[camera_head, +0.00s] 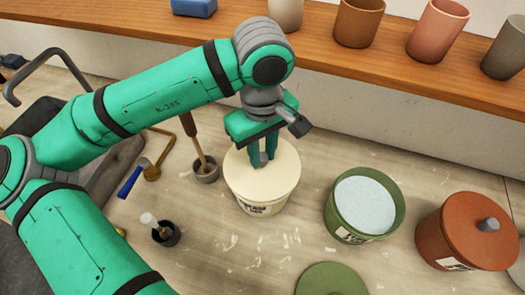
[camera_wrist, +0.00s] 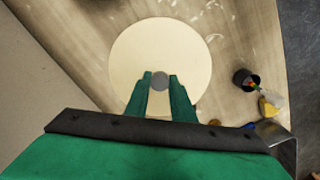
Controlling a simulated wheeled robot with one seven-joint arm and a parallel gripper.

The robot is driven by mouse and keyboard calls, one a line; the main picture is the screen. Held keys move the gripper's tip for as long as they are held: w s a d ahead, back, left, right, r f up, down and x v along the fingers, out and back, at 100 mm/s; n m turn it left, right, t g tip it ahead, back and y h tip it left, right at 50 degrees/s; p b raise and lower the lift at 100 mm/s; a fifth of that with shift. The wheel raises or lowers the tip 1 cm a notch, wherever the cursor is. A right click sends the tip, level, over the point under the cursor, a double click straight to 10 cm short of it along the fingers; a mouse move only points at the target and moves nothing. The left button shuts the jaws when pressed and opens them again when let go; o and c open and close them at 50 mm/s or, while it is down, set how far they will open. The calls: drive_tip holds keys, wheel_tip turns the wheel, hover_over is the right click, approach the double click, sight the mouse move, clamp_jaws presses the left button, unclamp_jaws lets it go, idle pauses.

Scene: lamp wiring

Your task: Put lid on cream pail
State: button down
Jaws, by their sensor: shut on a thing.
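The cream pail (camera_head: 262,205) stands on the table with a dark label on its front. The cream lid (camera_head: 283,177) is over the pail's top and looks level; I cannot tell whether it is fully seated. In the wrist view the round lid (camera_wrist: 190,50) fills the middle and hides the pail. My gripper (camera_head: 263,162) points down from above and is shut on the lid's grey knob. In the wrist view the fingers of my gripper (camera_wrist: 160,84) stand on either side of the knob (camera_wrist: 160,80).
A green pail (camera_head: 365,207) with pale contents stands open to the right, its green lid (camera_head: 331,280) in front. A lidded terracotta pail (camera_head: 466,232) is farther right. A pot with a brush (camera_head: 205,170) stands close left. A shelf (camera_head: 320,40) with several cups runs behind.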

drive_tip(key=shift+f, duration=0.75)
drive_tip(key=c, duration=1.4)
unclamp_jaws()
drive_tip(key=shift+c, duration=0.2)
drive_tip(key=shift+r, duration=0.1)
wheel_tip(320, 180, up, 11)
drive_tip(key=shift+f, duration=0.2)
